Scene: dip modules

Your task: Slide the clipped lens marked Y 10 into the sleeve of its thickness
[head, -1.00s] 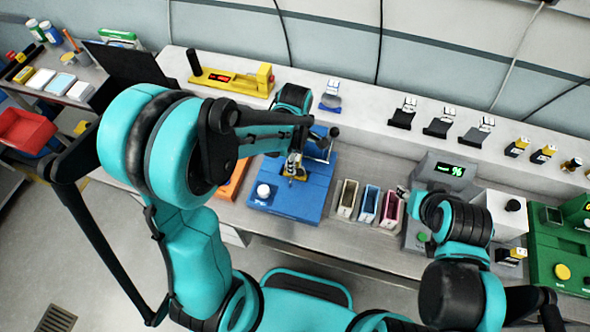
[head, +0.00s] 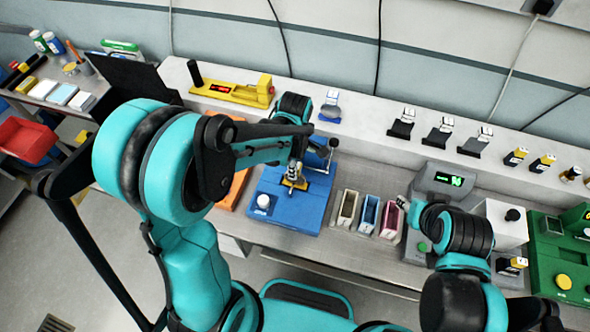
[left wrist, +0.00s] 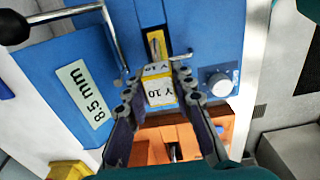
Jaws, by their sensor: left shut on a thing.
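My left gripper (left wrist: 162,92) is shut on a small yellow and white clip marked Y 10 (left wrist: 161,92), the clipped lens. It holds the clip over the blue device (left wrist: 60,62), next to a dark slot with a yellow piece in it. The device carries a label reading 8.5 mm (left wrist: 85,92). In the head view the left gripper (head: 295,174) reaches over the same blue device (head: 290,215). Three sleeves stand to its right: cream (head: 347,208), blue (head: 368,214) and pink (head: 390,220).
A grey unit with a green display (head: 447,180) stands right of the sleeves. A green device (head: 560,260) is at the far right. A yellow gauge (head: 235,90) and several black-based items line the rear shelf. An orange block (head: 240,185) lies left of the blue device.

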